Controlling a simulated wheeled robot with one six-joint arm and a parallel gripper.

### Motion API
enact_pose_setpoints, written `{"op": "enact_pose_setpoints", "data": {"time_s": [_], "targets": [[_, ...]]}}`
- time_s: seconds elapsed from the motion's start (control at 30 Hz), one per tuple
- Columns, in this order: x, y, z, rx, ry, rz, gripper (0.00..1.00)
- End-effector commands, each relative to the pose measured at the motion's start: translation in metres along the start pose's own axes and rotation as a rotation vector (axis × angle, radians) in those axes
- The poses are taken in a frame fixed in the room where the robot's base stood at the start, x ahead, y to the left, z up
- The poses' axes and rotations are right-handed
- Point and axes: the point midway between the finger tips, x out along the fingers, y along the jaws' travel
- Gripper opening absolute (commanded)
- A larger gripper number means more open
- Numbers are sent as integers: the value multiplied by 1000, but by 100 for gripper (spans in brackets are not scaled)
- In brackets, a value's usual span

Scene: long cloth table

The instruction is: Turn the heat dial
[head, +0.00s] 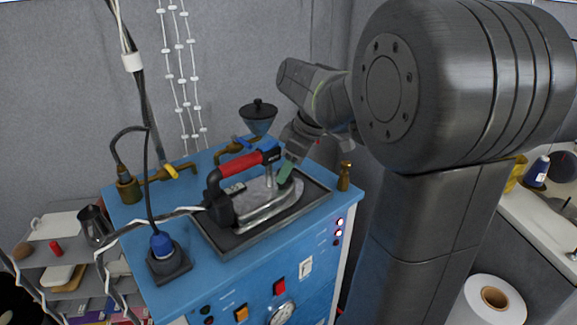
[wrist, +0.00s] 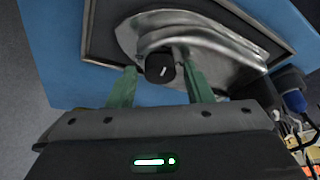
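The heat dial (wrist: 160,68) is a black round knob with a white pointer line. It sits at the side of the silver iron (wrist: 205,48) in the wrist view. In the head view the iron (head: 268,203), with a red and black handle (head: 245,161), rests on a dark tray (head: 315,194) on the blue cabinet. My gripper (wrist: 160,76) is open, its green fingers on either side of the dial. A small gap shows by the left finger; contact is unclear at the right one. In the head view my gripper (head: 286,172) is beside the iron, and the dial cannot be made out.
The blue cabinet (head: 225,283) has switches and a gauge (head: 283,313) on its front. A funnel (head: 258,118), brass pipes (head: 160,178) and a brass fitting (head: 344,176) stand around the tray. A blue plug (head: 161,245) and cables are at the left.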

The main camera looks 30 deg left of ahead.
Motion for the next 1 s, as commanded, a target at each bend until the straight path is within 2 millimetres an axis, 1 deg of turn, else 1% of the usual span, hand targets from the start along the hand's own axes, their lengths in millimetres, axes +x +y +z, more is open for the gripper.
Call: {"op": "enact_pose_setpoints", "data": {"time_s": [0.3,0.37,0.47,0.57,0.8,0.9,1.0], "targets": [[-1,0,0,0,0,0,53],[-3,0,0,0,1,1,53],[-14,0,0,0,2,2,53],[-33,1,0,0,2,5,53],[-89,1,0,1,2,5,53],[-109,1,0,1,2,4,53],[-124,1,0,0,2,3,53]]}}
